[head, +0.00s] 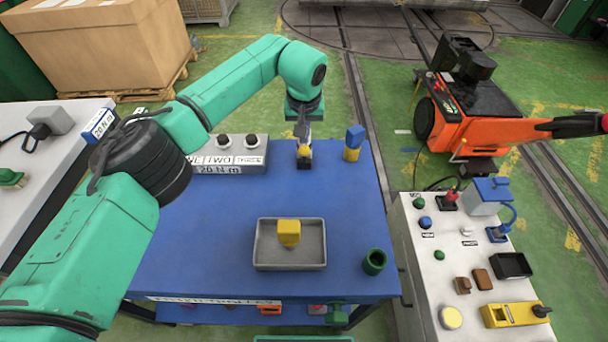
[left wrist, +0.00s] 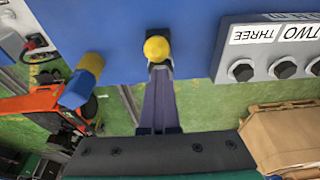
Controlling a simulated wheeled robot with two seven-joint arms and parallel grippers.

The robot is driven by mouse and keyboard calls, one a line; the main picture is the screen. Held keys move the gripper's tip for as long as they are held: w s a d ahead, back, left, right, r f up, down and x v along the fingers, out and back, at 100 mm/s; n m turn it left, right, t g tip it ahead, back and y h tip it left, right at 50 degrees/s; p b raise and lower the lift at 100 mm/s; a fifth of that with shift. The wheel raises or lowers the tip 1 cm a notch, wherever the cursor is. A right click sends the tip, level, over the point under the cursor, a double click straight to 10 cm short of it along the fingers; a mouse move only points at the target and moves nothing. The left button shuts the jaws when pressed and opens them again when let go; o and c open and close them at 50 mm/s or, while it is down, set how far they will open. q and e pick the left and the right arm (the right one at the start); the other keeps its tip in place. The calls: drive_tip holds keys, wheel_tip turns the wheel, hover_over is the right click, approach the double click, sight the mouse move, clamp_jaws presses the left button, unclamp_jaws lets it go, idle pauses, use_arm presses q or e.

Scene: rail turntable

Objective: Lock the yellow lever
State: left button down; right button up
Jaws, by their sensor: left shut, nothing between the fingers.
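A yellow ball knob (head: 304,151) on a dark mount stands at the far edge of the blue table (head: 200,235). It looks like the yellow lever, and it also shows in the left wrist view (left wrist: 156,48). My left gripper (head: 302,132) points down just over it. In the left wrist view my left gripper's fingers (left wrist: 157,72) are shut, with their tips close to the ball and nothing held. I cannot tell whether they touch it. The lever's lower part is mostly hidden. My right gripper is not in view.
A box with black knobs (head: 232,155) stands left of the lever. A blue-and-yellow post (head: 353,143) stands close on its right. A grey tray (head: 263,262) with a yellow piece (head: 289,232) and a green cup (head: 374,261) are nearer. A control panel (head: 415,280) stands right.

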use_arm(q)
drive_tip(key=shift+w+r, duration=0.35)
drive_tip(key=shift+w, duration=0.05)
drive_tip(key=shift+w+r, duration=0.1)
drive_tip(key=shift+w+a, duration=0.1)
drive_tip(key=shift+w, duration=0.4)
drive_tip(key=shift+r, duration=0.2)
drive_tip(key=shift+w, duration=0.1)
